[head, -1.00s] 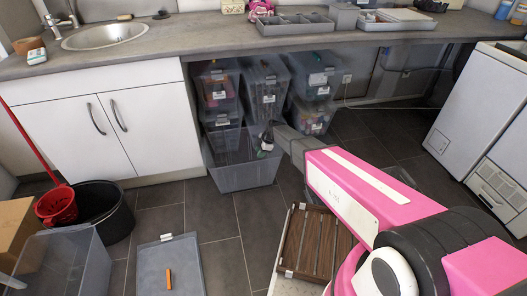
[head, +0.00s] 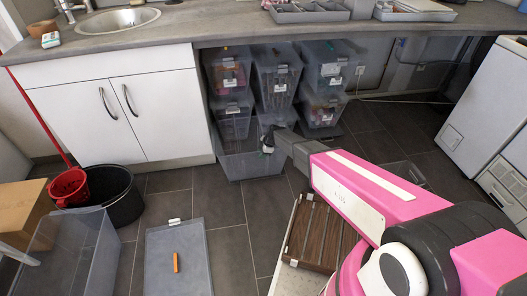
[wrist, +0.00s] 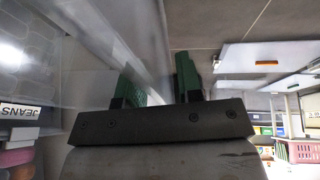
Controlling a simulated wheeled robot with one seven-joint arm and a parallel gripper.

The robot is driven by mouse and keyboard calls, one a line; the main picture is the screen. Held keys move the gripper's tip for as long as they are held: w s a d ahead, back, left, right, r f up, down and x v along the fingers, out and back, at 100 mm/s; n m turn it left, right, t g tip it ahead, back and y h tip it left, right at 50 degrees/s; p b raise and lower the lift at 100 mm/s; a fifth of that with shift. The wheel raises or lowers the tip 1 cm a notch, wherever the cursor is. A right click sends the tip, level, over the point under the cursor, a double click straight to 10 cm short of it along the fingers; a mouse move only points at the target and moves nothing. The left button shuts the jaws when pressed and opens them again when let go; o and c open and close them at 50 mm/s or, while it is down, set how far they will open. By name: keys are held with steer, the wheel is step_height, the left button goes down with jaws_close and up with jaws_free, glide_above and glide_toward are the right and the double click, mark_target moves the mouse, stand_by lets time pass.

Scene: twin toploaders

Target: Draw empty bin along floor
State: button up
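A clear grey bin (head: 248,166) with no visible contents stands on the floor in front of the stacked bins under the counter. My gripper (head: 266,144) is at the right part of this bin, close to its upper edge, in the head view. In the wrist view, the two green fingers of my gripper (wrist: 158,82) stand apart. A see-through bin wall (wrist: 122,40) runs down to the space between them, nearer the left finger. A gap shows on the right finger's side, and I cannot see any firm contact with the wall.
Filled, lidded bins (head: 276,76) stand stacked behind. A second clear bin (head: 95,262), a black bucket (head: 122,200) and a cardboard box (head: 22,208) are at left. A grey lid (head: 180,275) with an orange marker and a brown slatted crate (head: 318,235) lie nearer me. Tiles between are bare.

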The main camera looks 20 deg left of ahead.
jaws_close()
stand_by(1.5)
steer(key=shift+s, duration=0.15)
